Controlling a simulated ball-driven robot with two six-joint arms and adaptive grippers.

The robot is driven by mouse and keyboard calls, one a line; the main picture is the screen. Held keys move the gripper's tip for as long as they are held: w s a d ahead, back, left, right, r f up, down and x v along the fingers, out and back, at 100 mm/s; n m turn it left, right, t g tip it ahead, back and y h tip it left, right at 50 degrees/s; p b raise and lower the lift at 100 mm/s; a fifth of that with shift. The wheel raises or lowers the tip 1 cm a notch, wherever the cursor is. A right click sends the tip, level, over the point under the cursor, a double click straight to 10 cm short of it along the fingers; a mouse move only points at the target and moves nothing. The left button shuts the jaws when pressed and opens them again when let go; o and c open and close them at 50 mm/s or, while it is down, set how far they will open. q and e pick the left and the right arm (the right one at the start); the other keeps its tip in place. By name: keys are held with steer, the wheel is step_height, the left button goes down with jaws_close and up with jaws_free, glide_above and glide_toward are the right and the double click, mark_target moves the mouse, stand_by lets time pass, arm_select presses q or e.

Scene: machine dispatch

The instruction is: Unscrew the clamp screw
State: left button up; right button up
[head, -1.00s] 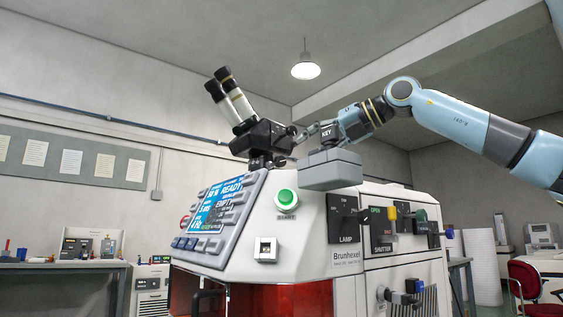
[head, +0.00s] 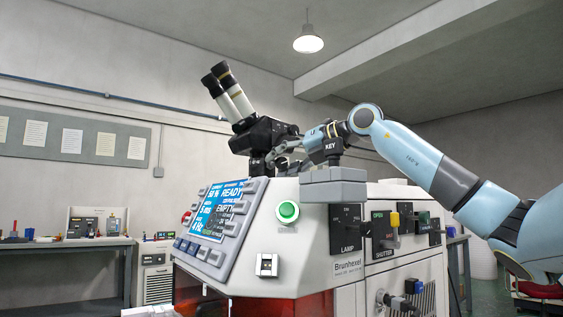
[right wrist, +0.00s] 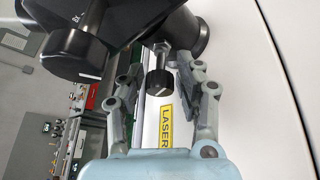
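The clamp screw, a black knurled knob (right wrist: 160,83) on a short metal shaft, shows in the right wrist view. Its shaft runs into the round dark base of the microscope head (right wrist: 120,32). My right gripper (right wrist: 159,62) is open, with one finger on each side of the screw and visible gaps to the knob. In the head view my right gripper (head: 284,150) is beside the base of the black microscope head (head: 262,134), on top of the white machine (head: 306,235); the screw cannot be made out there. My left gripper is not in view.
A grey box with a KEY label (head: 333,183) stands at the machine's top edge, under my right wrist. A green START button (head: 288,212), a display panel (head: 222,213) and side switches (head: 393,220) are on the machine. A yellow LASER label (right wrist: 167,125) lies below the knob.

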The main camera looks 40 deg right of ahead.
jaws_close()
steer(key=shift+r+n+h+p, duration=0.2)
steer(key=shift+n+h+p, duration=0.3)
steer(key=shift+p, duration=0.7)
steer(key=n+g+h+p, duration=0.1)
steer(key=n+h+p, duration=0.1)
steer(key=n+p, duration=0.1)
steer(key=shift+p, duration=0.6)
steer(key=shift+n+h+p, duration=1)
steer(key=shift+n+p, duration=0.05)
steer(key=shift+n, duration=0.05)
steer(key=shift+f+n+h+p, duration=0.15)
steer(key=shift+n+h+p, duration=0.3)
steer(key=shift+n+h, duration=0.7)
steer(key=shift+n+g, duration=0.25)
steer(key=shift+g, duration=0.05)
